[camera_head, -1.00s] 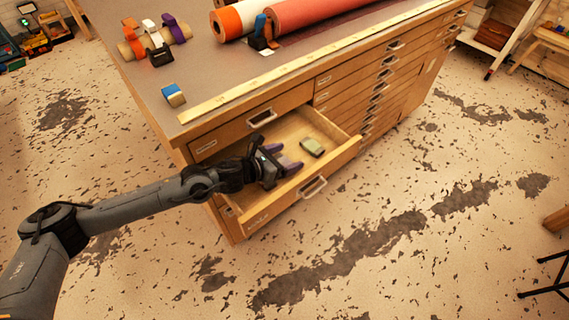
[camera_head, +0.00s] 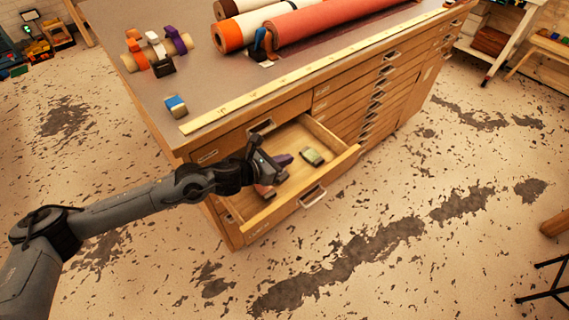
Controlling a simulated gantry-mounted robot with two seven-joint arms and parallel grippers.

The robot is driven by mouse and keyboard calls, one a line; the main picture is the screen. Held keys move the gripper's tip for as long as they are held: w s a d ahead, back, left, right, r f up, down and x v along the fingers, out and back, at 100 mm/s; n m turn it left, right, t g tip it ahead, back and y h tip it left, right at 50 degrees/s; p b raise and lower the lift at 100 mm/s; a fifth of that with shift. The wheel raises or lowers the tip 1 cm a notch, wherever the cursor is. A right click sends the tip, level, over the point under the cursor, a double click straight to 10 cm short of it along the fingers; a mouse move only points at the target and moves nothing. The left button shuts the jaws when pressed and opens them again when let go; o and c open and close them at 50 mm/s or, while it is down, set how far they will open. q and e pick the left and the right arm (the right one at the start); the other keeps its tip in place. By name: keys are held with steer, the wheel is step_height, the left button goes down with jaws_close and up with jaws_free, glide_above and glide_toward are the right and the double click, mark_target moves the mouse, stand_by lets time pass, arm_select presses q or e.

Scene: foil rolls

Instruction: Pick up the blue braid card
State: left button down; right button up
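A small card wound in blue with a pale band (camera_head: 176,105) lies on the near left part of the cabinet top; it looks like the blue braid card. My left gripper (camera_head: 268,166) is over the open drawer, away from that card. Its fingers are small and dark, and I cannot tell whether they are open or shut. My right gripper is not in view.
The open drawer (camera_head: 335,172) sticks out from the cabinet front. A wooden ruler (camera_head: 270,99) lies along the top's front edge. A roll with coloured bands (camera_head: 152,48) lies at the left.

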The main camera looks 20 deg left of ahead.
mark_target(284, 172)
arm_select(q)
steer(key=r, duration=0.3)
steer(key=shift+w+r+p, duration=0.1)
steer(key=shift+w+p, duration=0.15)
steer(key=shift+p, duration=0.1)
steer(key=shift+r, duration=0.4)
steer(key=shift+s+r, duration=0.15)
steer(key=c, duration=1.8)
jaws_free()
steer(key=shift+c, duration=0.2)
steer(key=o, duration=1.5)
steer(key=shift+c, duration=0.2)
steer(key=shift+r, duration=0.1)
